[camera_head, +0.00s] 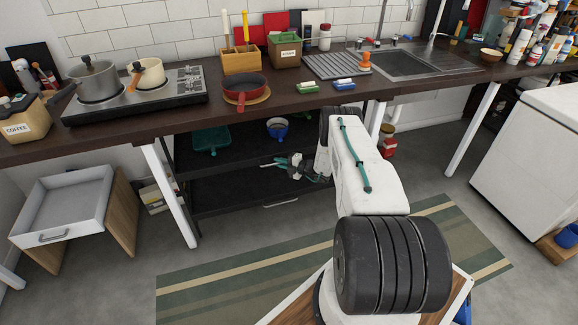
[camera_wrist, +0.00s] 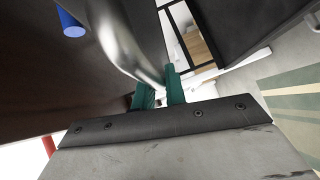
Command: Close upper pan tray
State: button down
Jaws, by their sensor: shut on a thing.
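The upper pan tray (camera_head: 235,165) is a black pull-out shelf under the counter, holding a teal pan (camera_head: 211,139) and a blue pot (camera_head: 277,129). My gripper (camera_head: 272,163) is at the tray's front edge, its teal fingers pointing left. In the wrist view my gripper (camera_wrist: 159,92) is shut on a curved silver handle (camera_wrist: 120,45), which runs between or against the fingertips. The exact contact is partly hidden.
A lower black tray (camera_head: 235,192) with its own silver handle (camera_head: 281,204) lies below. White table legs (camera_head: 170,195) stand at either side. An open white drawer (camera_head: 62,205) is at far left. A striped rug (camera_head: 225,280) covers the floor in front. The counter (camera_head: 190,115) overhangs the trays.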

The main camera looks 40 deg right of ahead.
jog(key=c, duration=1.5)
grip_release()
jog(key=shift+o, duration=0.2)
jog(key=v, duration=0.8)
jog(key=shift+f, duration=0.1)
